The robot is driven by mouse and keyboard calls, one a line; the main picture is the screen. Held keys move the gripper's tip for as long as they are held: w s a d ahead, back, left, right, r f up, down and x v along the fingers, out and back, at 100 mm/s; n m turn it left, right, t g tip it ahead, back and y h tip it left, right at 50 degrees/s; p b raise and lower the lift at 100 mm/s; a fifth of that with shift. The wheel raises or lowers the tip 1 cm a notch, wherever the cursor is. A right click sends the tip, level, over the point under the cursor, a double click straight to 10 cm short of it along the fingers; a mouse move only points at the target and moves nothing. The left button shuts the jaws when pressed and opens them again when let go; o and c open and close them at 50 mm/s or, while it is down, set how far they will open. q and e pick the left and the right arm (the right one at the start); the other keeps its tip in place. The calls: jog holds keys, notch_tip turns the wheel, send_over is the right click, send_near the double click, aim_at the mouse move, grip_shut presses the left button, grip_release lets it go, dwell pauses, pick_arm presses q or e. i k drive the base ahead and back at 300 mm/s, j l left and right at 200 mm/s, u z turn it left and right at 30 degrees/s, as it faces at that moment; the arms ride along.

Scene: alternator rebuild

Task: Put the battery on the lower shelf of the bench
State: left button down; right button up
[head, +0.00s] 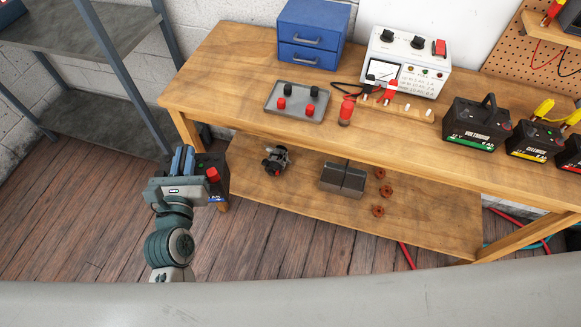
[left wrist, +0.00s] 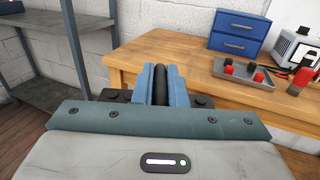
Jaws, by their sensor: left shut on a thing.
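My left gripper (head: 182,160) is shut on the handle of a dark battery (head: 212,172) with a red terminal cap. It holds the battery at the left end of the bench, in front of the left leg. In the left wrist view the blue fingers (left wrist: 161,85) close on the black handle (left wrist: 160,84), and the battery body is mostly hidden. The bench's lower shelf (head: 330,205) is wooden and lies right of the battery. It holds a small motor-like part (head: 276,160), a grey box (head: 343,178) and several copper-coloured rings (head: 378,190). My right gripper is not in view.
On the bench top (head: 230,70) stand a blue drawer unit (head: 312,35), a grey terminal tray (head: 297,101), a white tester (head: 405,62) and several batteries (head: 476,125). A grey metal shelf (head: 100,120) stands at left. The front left part of the lower shelf is clear.

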aim_at(437, 216)
jog(key=k+l, duration=0.1)
jog(key=l, duration=1.25)
jog(key=k+l, duration=0.15)
jog(key=l, duration=0.5)
jog(key=k+l, duration=0.1)
jog(key=l, duration=1.25)
jog(key=k+l, duration=0.15)
jog(key=l, duration=0.5)
